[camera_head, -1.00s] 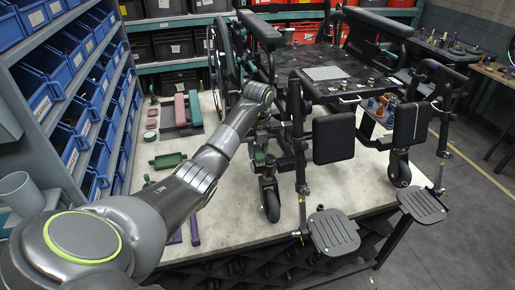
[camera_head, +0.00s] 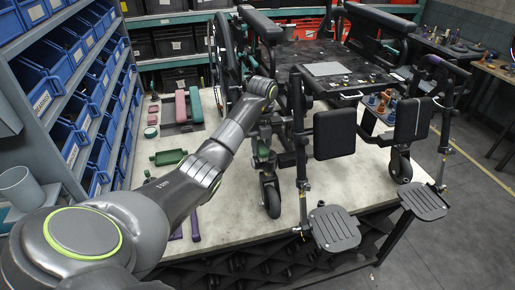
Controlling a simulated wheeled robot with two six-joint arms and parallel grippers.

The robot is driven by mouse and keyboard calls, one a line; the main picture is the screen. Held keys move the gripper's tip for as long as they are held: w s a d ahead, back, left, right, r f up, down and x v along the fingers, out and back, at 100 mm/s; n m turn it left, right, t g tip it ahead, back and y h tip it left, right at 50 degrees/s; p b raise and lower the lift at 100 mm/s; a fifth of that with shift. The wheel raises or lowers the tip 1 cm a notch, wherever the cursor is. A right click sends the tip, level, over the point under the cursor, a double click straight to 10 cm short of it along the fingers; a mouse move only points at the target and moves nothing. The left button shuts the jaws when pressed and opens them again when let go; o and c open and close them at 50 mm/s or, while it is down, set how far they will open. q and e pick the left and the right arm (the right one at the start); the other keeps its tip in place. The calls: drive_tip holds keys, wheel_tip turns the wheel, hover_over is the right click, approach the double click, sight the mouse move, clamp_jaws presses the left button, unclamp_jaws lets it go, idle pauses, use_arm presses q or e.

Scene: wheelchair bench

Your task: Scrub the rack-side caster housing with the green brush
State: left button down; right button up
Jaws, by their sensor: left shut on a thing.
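The wheelchair stands on the pale bench top (camera_head: 225,215). Its rack-side caster (camera_head: 271,196) is the one nearer the blue-bin rack, with a dark housing (camera_head: 268,168) above the wheel. My left arm reaches in from the left and bends down at the wrist. My left gripper (camera_head: 263,137) is just above this housing, shut on the green brush (camera_head: 262,150), of which only a small green part shows. The brush is at the upper part of the housing; I cannot tell whether it touches. My right gripper is out of view.
Blue bins (camera_head: 50,92) fill the rack on the left. The footplate (camera_head: 334,229) and black pad (camera_head: 334,134) are right of the caster. Bare bench lies left of it.

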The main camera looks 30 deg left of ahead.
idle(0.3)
use_arm(q)
wheel_tip(320, 180, up, 6)
drive_tip(key=p, duration=0.4)
drive_tip(key=c, duration=1.6)
unclamp_jaws()
clamp_jaws()
